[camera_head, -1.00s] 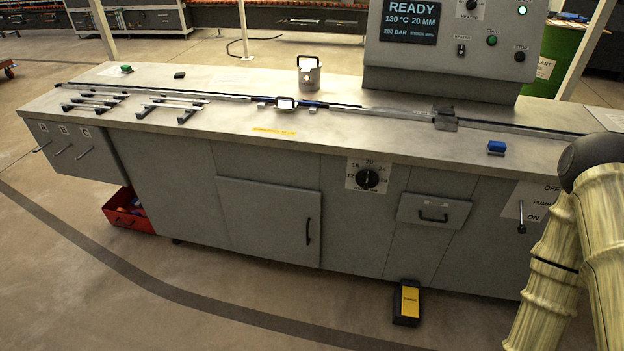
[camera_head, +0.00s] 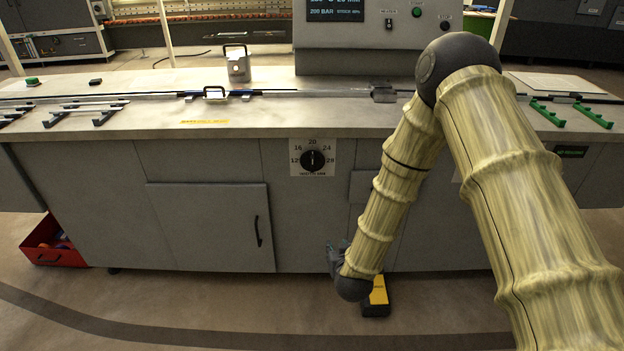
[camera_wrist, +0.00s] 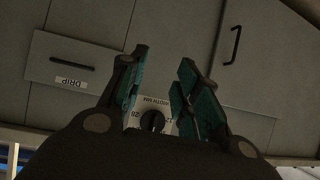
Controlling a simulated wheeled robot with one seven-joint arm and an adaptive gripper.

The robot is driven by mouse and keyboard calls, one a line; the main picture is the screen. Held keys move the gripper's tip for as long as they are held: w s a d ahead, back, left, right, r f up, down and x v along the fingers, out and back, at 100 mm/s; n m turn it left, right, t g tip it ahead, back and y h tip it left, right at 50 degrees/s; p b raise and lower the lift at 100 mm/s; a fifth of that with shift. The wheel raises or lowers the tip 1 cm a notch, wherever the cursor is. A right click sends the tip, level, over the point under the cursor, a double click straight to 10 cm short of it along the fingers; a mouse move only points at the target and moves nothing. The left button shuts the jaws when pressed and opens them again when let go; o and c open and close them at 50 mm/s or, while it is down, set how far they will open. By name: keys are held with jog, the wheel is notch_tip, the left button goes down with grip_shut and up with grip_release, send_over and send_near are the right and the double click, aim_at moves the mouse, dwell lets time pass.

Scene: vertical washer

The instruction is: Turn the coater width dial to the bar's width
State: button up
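The coater width dial (camera_head: 312,160) is a black round knob on a white plate on the cabinet front, with numbers 12, 16, 20, 24 and 28 around it. Its pointer appears to point up, near 20. In the wrist view the dial (camera_wrist: 152,121) shows upside down between my fingers. My gripper (camera_wrist: 160,82) is open and empty, with green finger pads apart. In the head view my gripper (camera_head: 337,258) is low, below the dial and apart from it. The bar (camera_head: 330,94) lies along the bench top. The display (camera_head: 335,9) is partly cut off at the top.
A cabinet door with a handle (camera_head: 257,231) is left of the dial. A drip drawer (camera_wrist: 75,62) is beside it. A yellow and black pedal (camera_head: 376,298) stands on the floor below my gripper. A red bin (camera_head: 50,246) is at the left. The bench edge overhangs the dial.

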jog(key=w+a+r+t+b, duration=0.3)
jog(key=w+a+r, duration=0.15)
jog(key=w, duration=0.35)
jog(key=m+t+h+b, duration=0.1)
jog(key=t+b, duration=0.2)
jog(key=b, duration=0.1)
send_near(313, 162)
jog(key=w, duration=0.9)
jog(key=shift+w+a+f, duration=0.1)
jog(key=shift+w+f, duration=0.05)
jog(key=shift+w, duration=0.15)
grip_shut()
